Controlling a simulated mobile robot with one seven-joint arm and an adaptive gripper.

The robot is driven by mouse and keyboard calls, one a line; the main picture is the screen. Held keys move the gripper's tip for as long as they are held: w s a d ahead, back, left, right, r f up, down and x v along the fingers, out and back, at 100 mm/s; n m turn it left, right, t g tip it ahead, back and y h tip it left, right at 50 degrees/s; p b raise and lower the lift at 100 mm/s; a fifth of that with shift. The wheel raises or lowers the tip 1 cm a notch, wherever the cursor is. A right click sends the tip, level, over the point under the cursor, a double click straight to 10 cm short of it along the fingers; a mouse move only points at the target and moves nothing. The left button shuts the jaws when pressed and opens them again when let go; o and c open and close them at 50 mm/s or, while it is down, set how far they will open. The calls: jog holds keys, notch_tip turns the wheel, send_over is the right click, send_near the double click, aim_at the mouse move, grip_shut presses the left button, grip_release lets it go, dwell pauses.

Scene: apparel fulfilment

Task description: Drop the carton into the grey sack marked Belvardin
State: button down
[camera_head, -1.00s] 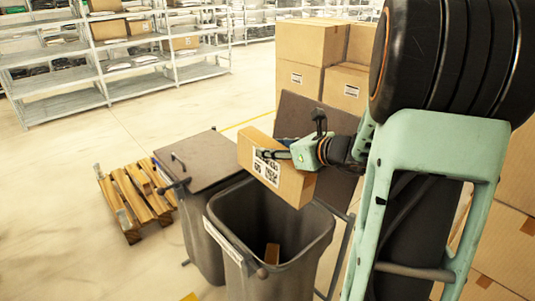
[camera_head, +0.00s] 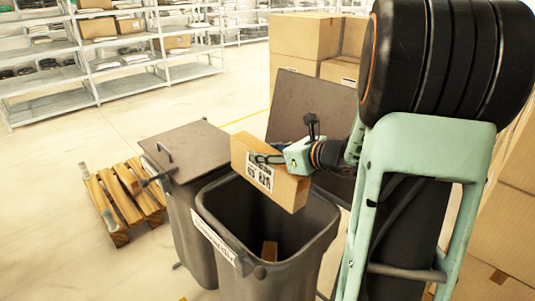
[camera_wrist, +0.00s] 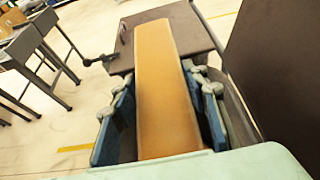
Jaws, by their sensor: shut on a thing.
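My gripper (camera_head: 268,158) is shut on the brown carton (camera_head: 285,188), which has a white printed label on its side. The carton is tilted and held over the open mouth of a grey bin-like container (camera_head: 292,280). A white label strip (camera_head: 213,238) is on its front; its text is too slanted to read for sure. A small brown item (camera_head: 270,251) lies inside. In the wrist view the carton (camera_wrist: 165,85) sits between the two blue finger pads.
A second grey bin with a closed lid (camera_head: 185,150) stands just left. The open bin's raised lid (camera_head: 305,105) is behind the carton. A wooden pallet (camera_head: 122,200) lies on the floor at left. Stacked cartons (camera_head: 305,38) stand behind; shelves (camera_head: 90,65) are at the back.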

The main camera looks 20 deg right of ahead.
jog(key=shift+f+b, duration=1.75)
jog(key=shift+f, duration=0.65)
jog(key=c, duration=1.3)
grip_release()
jog(key=shift+o, duration=1.3)
jog(key=v, duration=1.2)
jog(key=shift+r, duration=0.1)
jog(key=shift+w+a, duration=0.1)
